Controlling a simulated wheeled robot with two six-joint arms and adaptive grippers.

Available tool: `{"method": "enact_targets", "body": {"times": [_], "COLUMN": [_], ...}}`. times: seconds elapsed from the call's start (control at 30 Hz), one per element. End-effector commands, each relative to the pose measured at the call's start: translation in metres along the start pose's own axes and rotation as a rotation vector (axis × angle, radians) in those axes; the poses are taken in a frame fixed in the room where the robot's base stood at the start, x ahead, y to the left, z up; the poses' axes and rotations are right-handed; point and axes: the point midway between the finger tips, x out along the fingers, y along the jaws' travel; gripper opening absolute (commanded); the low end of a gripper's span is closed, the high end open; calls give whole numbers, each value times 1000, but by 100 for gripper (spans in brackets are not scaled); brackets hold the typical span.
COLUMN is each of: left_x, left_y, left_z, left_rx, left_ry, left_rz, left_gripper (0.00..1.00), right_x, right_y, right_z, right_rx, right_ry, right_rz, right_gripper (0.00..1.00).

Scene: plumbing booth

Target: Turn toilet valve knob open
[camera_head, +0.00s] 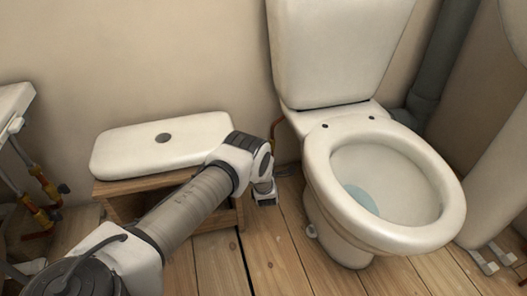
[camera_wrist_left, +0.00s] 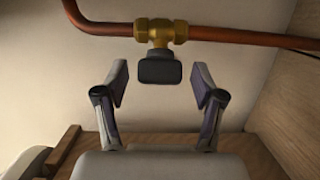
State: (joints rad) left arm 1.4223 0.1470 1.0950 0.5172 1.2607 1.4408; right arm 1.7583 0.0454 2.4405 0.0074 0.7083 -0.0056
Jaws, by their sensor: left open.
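The valve shows in the left wrist view as a brass body (camera_wrist_left: 162,32) on a copper pipe (camera_wrist_left: 240,37), with a dark oblong knob (camera_wrist_left: 160,71) facing me. My left gripper (camera_wrist_left: 160,88) is open, with one finger on each side of the knob's line and visible gaps to it. I see no contact with the knob. In the head view my left arm reaches down beside the toilet (camera_head: 385,190), and its gripper end (camera_head: 265,197) is low near the wall. The knob is hidden there. My right gripper is in neither view.
A wooden stool (camera_head: 145,184) bearing the white tank lid (camera_head: 160,143) stands left of the toilet, close to my left arm. Other pipes with valves (camera_head: 45,205) are at the far left. The wooden floor (camera_head: 275,262) in front is clear.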

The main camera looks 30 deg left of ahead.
Motion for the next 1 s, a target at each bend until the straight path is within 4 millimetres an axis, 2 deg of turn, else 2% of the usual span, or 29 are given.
{"method": "enact_targets", "body": {"times": [0.13, 0.23, 0.5, 0.63, 0.77, 1.0], "left_x": [-4, -19, -87, -110, -120, -120], "left_y": [0, -1, -1, -1, 0, 0], "left_z": [0, 0, 1, 1, 0, 0], "left_rx": [0, 1, 2, 1, 1, 0], "left_ry": [0, 0, -3, -2, 0, 0], "left_rz": [0, -3, -3, -2, 0, 0], "left_gripper": [69, 69, 69, 69, 69, 69], "right_x": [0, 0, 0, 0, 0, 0], "right_y": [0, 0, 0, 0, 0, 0], "right_z": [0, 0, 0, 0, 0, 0], "right_rx": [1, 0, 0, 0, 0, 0], "right_ry": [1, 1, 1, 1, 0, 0], "right_rz": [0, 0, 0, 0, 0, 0], "right_gripper": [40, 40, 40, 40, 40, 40]}}
